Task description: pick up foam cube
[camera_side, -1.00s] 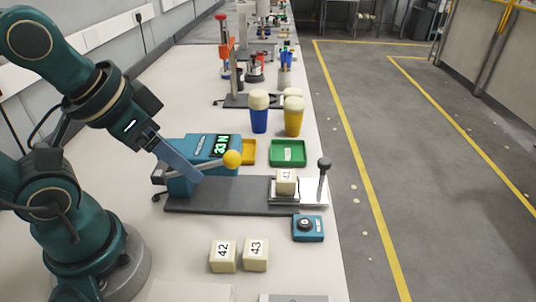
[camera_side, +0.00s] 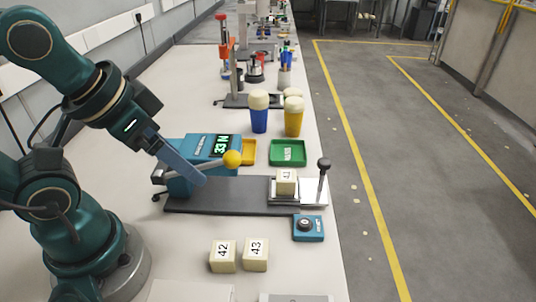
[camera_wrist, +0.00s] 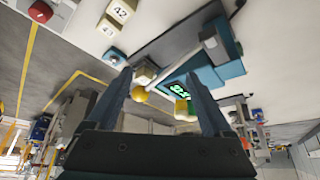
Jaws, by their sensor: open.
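Three cream foam cubes show. Cube 41 (camera_side: 287,180) sits on the metal plate at the right end of the dark tester base; it also shows in the wrist view (camera_wrist: 145,74). Cubes 42 (camera_side: 222,255) and 43 (camera_side: 256,254) stand side by side on the bench in front, and show at the wrist view's top as cube 42 (camera_wrist: 121,9) and cube 43 (camera_wrist: 109,29). My gripper (camera_side: 203,181) is open above the tester's left part, apart from all the cubes. In the wrist view its fingers (camera_wrist: 160,80) are spread with no cube held between them.
The teal tester (camera_side: 190,165) reads 33 N and has a yellow-knobbed lever (camera_side: 232,158) close to my fingers. An upright black-knobbed handle (camera_side: 323,170) stands right of cube 41. A teal button box (camera_side: 308,228), green tray (camera_side: 288,153) and blue and yellow cups (camera_side: 259,120) are nearby.

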